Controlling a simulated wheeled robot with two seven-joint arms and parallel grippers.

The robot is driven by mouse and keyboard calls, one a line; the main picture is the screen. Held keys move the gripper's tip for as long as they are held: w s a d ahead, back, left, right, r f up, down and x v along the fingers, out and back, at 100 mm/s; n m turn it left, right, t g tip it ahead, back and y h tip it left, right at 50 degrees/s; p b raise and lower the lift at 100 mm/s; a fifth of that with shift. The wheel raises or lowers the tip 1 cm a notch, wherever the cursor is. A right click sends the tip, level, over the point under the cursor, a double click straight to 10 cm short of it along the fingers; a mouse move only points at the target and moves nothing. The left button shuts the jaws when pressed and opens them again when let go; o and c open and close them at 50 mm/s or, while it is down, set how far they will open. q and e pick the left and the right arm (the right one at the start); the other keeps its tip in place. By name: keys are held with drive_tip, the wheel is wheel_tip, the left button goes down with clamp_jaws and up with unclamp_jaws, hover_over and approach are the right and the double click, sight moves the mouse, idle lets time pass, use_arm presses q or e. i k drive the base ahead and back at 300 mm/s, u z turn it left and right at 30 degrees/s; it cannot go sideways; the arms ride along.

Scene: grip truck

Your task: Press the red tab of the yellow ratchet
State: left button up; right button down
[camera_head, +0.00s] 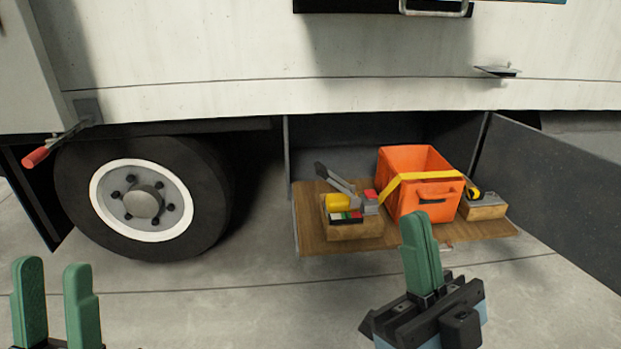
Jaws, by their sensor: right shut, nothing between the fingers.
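The ratchet shows on the left part of a wooden shelf (310,238), with a yellow body (338,202) and a raised grey lever (335,179). A small red tab (369,194) sits at its right side, by a grey metal part. A yellow strap (405,177) runs from there across an orange bin (412,205). My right gripper (414,216) is shut and empty, its green fingers together, in front of the bin in the picture and right of the ratchet. My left gripper (54,264) is open and empty at the lower left, far from the ratchet.
The shelf sits in an open truck compartment with a dark door panel (555,190) at right. A wooden block with a yellow-and-black item (473,193) stands right of the bin. A truck wheel (140,203) is at left. The concrete floor in front is clear.

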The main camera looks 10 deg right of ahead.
sight(371, 194)
drive_tip(key=u, duration=0.35)
drive_tip(key=i, duration=0.7)
drive_tip(key=z, duration=0.6)
drive_tip(key=i, duration=0.6)
drive_tip(key=z, duration=0.6)
